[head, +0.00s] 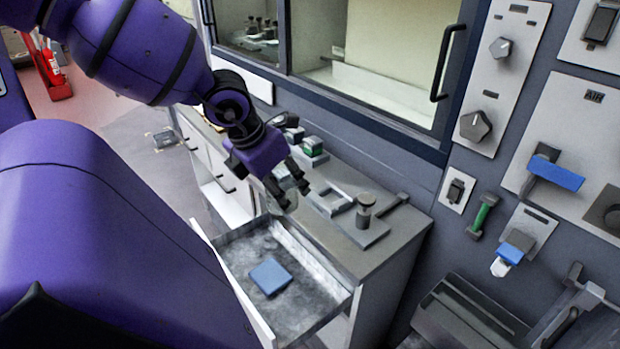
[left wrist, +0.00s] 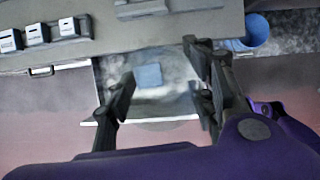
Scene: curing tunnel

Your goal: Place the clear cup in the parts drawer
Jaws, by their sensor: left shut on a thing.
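The clear cup (head: 287,204) is see-through and faint. My left gripper (head: 286,186) is shut on it, with the fingers pointing down. The cup is held above the back part of the open parts drawer (head: 322,313), near the bench edge. The drawer has a grey mottled floor with a blue square pad (head: 270,277) on it. In the left wrist view, the fingers stand either side of the cup (left wrist: 165,110), whose outline is hard to make out, and the pad (left wrist: 148,75) shows between them. My right gripper is not in view.
The bench top holds a post on a base (head: 364,211), a green-topped block (head: 312,147) and other small fixtures beside the drawer. A wall panel with knobs and switches (head: 474,126) rises at right. The drawer floor around the pad is clear.

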